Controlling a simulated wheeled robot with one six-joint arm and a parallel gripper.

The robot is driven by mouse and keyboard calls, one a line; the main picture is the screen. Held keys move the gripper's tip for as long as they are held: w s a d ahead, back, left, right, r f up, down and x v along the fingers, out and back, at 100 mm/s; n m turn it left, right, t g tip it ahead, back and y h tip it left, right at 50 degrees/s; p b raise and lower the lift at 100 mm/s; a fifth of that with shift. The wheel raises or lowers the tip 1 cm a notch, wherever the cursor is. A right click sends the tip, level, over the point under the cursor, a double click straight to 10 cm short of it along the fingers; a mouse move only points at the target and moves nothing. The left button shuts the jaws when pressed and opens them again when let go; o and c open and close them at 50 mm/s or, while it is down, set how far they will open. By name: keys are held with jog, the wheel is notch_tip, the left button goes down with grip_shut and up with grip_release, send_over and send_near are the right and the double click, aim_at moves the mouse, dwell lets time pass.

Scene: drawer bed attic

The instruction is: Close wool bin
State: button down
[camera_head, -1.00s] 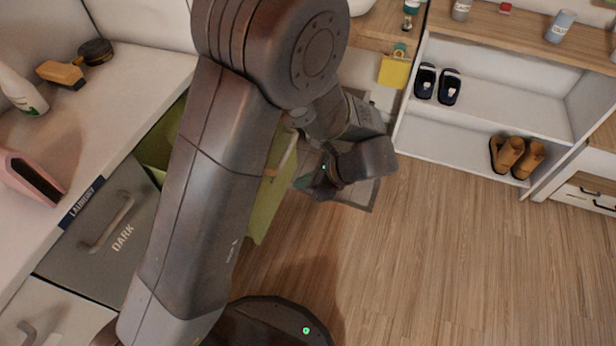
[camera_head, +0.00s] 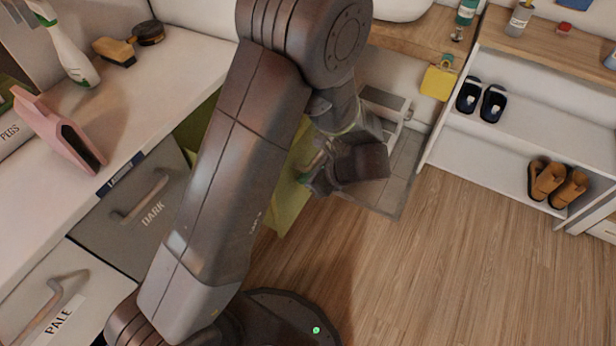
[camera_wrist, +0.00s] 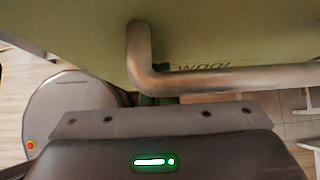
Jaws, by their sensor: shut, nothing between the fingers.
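The wool bin (camera_head: 287,208) is a green pull-out bin. It stands out from the counter front, open, and my arm hides much of it. In the wrist view its green front (camera_wrist: 85,35) fills the top, with the partly covered word WOOL and a bent metal bar handle (camera_wrist: 235,80). My gripper (camera_head: 310,180) is shut and empty, close to the outer side of the bin front. In the wrist view the fingertips (camera_wrist: 155,100) are just below the handle, mostly hidden; I cannot tell whether they touch the bin.
The grey DARK bin (camera_head: 135,225) and white PALE bin (camera_head: 60,300) sit left along the counter (camera_head: 170,85). A pink object (camera_head: 58,130) and spray bottle (camera_head: 68,50) stand on top. A shoe shelf (camera_head: 520,135) is at right. The wood floor (camera_head: 440,270) between is clear.

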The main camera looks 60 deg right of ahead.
jog(key=shift+w, duration=0.15)
jog(key=w, duration=2.9)
jog(key=shift+a, duration=0.45)
jog(key=shift+w+r, duration=0.15)
